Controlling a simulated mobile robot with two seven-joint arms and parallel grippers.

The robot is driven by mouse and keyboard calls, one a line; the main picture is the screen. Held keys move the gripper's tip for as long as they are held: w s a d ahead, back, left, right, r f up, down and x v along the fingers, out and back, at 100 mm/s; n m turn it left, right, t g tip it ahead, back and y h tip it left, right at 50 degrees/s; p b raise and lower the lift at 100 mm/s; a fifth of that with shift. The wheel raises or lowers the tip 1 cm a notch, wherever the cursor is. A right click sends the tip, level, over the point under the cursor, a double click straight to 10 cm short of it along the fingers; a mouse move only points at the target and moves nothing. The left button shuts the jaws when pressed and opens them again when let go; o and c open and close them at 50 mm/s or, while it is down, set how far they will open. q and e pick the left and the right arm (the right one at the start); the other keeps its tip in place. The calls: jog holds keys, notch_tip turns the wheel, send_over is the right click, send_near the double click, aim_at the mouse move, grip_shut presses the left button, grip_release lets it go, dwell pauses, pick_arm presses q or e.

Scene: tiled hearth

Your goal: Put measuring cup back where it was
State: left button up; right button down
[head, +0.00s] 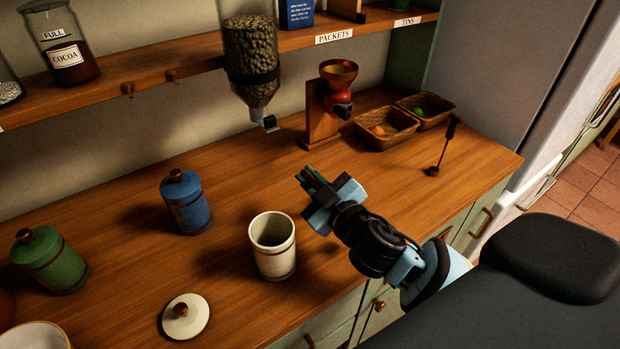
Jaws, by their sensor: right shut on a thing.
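My right gripper (318,184) is shut on a small dark green thing above the counter, behind and to the right of the open cream canister (274,262). The gripper hides most of that thing, so I cannot tell for sure that it is the measuring cup. No other thing in view is plainly a measuring cup. A long-handled tool (443,148) with a dark grip and small dark foot stands tilted at the right of the counter; it may be a scoop. My left gripper is not in view.
The cream lid (186,317) lies near the canister. Blue (187,207) and green (50,262) lidded canisters stand left. The counter's right end (480,165) is mostly clear.

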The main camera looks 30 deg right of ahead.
jog(key=shift+f, duration=0.2)
jog(key=c, duration=1.5)
grip_release()
jog(key=shift+o, duration=0.3)
jog(key=shift+r, duration=0.1)
jog(key=shift+s+r, duration=0.1)
jog(key=shift+r, duration=0.1)
jog(key=s+d+b, duration=0.1)
jog(key=s, duration=1)
jog(key=shift+s, duration=0.4)
